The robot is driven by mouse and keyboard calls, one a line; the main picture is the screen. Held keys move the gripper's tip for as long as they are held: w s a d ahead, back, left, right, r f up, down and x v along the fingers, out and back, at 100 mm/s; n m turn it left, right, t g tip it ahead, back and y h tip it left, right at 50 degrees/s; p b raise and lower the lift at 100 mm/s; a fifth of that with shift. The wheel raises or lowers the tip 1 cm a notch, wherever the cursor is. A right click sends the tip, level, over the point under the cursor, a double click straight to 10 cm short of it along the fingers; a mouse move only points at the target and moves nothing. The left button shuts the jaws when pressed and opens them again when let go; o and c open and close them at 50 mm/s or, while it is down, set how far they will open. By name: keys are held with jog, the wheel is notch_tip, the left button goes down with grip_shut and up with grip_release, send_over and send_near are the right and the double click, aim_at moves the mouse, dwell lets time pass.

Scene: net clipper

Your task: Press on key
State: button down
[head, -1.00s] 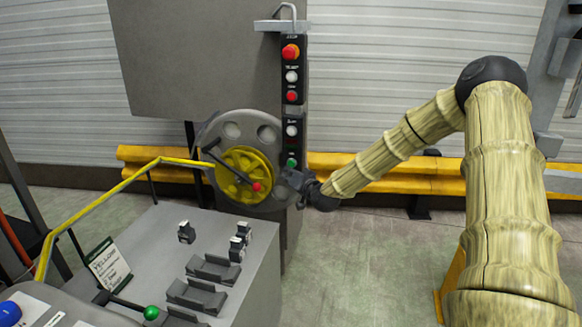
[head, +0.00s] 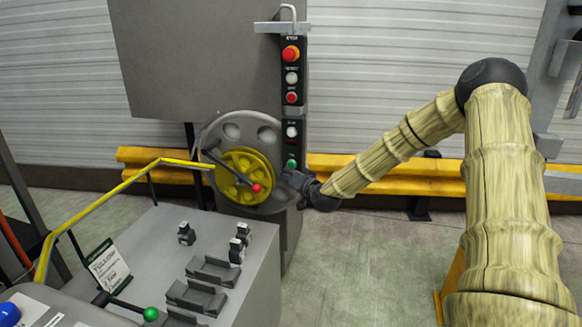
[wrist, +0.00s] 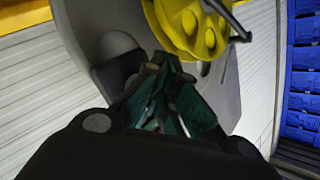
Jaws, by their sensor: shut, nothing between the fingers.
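A tall black control panel (head: 293,110) carries several buttons. Lower down are another white button (head: 291,131) and a green button (head: 291,163) near the panel's bottom. My gripper (head: 287,176) is just below the green button in the head view. Its fingers are small and dark there, so contact cannot be told. In the wrist view my gripper (wrist: 165,62) is shut and empty, in front of the grey wheel disc.
A yellow wheel (head: 246,172) with a red-knobbed lever (head: 256,187) is close left of my gripper. A grey console (head: 215,225) with switches stands in front of it. A yellow rail (head: 400,172) runs along the wall. The floor at right is clear.

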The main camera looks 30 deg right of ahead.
jog(key=shift+w+d, duration=0.1)
dwell(0.6)
jog(key=shift+w+d, duration=0.2)
jog(key=shift+w+d, duration=0.25)
jog(key=shift+d, duration=0.1)
dwell(1.2)
jog(key=shift+s+a, duration=0.1)
jog(key=shift+a, duration=0.05)
jog(key=shift+s+a, duration=0.45)
jog(key=shift+a, duration=0.05)
jog(key=s+a, duration=0.3)
jog(key=shift+s+a+p, duration=0.15)
jog(key=shift+a+p, duration=0.15)
jog(key=shift+a, duration=0.1)
dwell(0.5)
dwell(0.6)
